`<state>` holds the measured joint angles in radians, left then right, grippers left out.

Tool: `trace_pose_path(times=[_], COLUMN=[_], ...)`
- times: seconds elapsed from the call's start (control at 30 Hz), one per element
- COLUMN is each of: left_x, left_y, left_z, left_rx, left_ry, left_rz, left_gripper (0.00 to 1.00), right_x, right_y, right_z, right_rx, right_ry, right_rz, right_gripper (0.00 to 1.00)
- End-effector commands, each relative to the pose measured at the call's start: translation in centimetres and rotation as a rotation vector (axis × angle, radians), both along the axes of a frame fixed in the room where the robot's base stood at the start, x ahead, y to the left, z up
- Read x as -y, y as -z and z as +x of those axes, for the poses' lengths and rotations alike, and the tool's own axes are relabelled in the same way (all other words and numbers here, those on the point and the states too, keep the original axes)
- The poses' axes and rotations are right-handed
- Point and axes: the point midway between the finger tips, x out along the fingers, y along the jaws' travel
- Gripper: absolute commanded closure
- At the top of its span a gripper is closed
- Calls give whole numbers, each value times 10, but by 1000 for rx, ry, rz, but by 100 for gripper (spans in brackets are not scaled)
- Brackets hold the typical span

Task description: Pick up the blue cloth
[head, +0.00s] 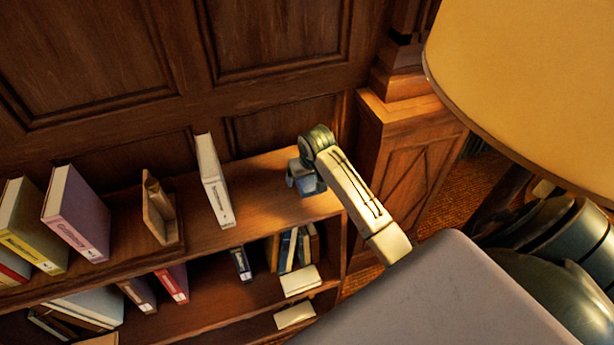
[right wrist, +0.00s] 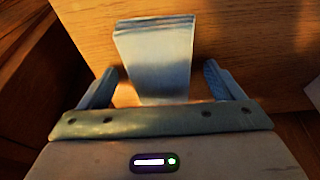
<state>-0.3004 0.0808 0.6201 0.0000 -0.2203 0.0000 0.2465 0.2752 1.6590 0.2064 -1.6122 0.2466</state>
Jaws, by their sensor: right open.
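The blue cloth (right wrist: 155,60) shows in the right wrist view as a folded, layered, pale blue stack on the wooden shelf top. My right gripper (right wrist: 160,72) is open. Its two fingers stand on either side of the cloth, with a gap visible on both sides. In the head view my right gripper (head: 300,175) is over the right end of the shelf top, and a blue patch of the cloth (head: 314,187) shows beside it. The gripper and wrist hide part of the cloth there. My left gripper is not in view.
A white book (head: 214,180) stands left of the gripper on the shelf top (head: 262,190). A wooden bookend (head: 158,210) and a purple book (head: 76,213) are further left. A wooden pillar (head: 400,150) rises close to the right, and a large lampshade (head: 530,75) fills the upper right.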

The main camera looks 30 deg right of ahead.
Motion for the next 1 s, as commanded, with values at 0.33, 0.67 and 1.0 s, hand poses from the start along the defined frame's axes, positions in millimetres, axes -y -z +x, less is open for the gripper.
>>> trace_pose_path(times=[0.33, 0.67, 1.0], left_x=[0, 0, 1], left_y=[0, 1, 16], left_z=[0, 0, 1], left_rx=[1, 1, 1], left_ry=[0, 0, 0], left_rz=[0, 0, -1], left_gripper=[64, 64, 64], right_x=[0, 0, 1], right_y=[1, 0, -17], right_z=[0, 0, 1], right_rx=[1, 1, 5], right_ry=[0, 0, 0], right_rz=[0, 0, -2], right_gripper=[42, 61, 61])
